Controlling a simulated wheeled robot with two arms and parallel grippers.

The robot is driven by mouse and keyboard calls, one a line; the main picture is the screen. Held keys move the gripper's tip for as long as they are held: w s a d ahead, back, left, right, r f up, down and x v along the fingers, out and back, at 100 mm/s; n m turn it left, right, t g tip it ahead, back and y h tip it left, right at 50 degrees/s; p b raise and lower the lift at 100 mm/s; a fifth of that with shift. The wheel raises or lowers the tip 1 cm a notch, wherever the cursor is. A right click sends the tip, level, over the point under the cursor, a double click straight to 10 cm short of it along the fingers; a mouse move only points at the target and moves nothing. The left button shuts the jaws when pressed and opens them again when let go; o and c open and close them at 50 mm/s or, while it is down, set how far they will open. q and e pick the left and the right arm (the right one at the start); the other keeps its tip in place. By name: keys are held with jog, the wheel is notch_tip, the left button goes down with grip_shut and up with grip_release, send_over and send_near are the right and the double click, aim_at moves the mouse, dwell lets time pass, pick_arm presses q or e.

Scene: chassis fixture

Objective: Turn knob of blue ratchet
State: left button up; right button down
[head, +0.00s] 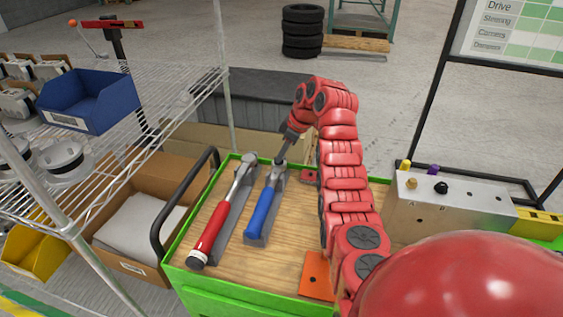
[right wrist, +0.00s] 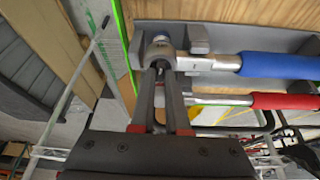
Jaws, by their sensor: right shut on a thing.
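The blue ratchet (head: 262,212) lies in a grey holder on the wooden cart top, its blue handle toward the near side and its metal head toward the far side. In the right wrist view its blue handle (right wrist: 280,66) points right and its round metal head (right wrist: 160,48) is at the upper middle. My right gripper (head: 281,158) reaches down to the head end. Its fingertips (right wrist: 162,66) are shut on the knob at the ratchet head, and they mostly hide the knob. My left gripper is not in view.
A red-handled ratchet (head: 210,234) lies in its holder just left of the blue one. A green rim (head: 172,252) edges the cart. A metal control box (head: 448,207) stands at the right, and a wire shelf with a blue bin (head: 90,100) at the left. An orange plate (head: 317,274) lies in front.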

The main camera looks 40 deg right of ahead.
jog(key=shift+n+b, duration=0.45)
jog(key=shift+n, duration=0.05)
jog(key=shift+g, duration=0.3)
jog(key=c, duration=0.9)
grip_release()
jog(key=shift+s+d+r, duration=0.1)
jog(key=shift+d+r, duration=0.05)
jog(key=shift+r, duration=0.25)
jog(key=p+v, duration=0.2)
jog(key=v, duration=1.4)
jog(key=shift+s+r, duration=0.2)
jog(key=shift+d, duration=0.15)
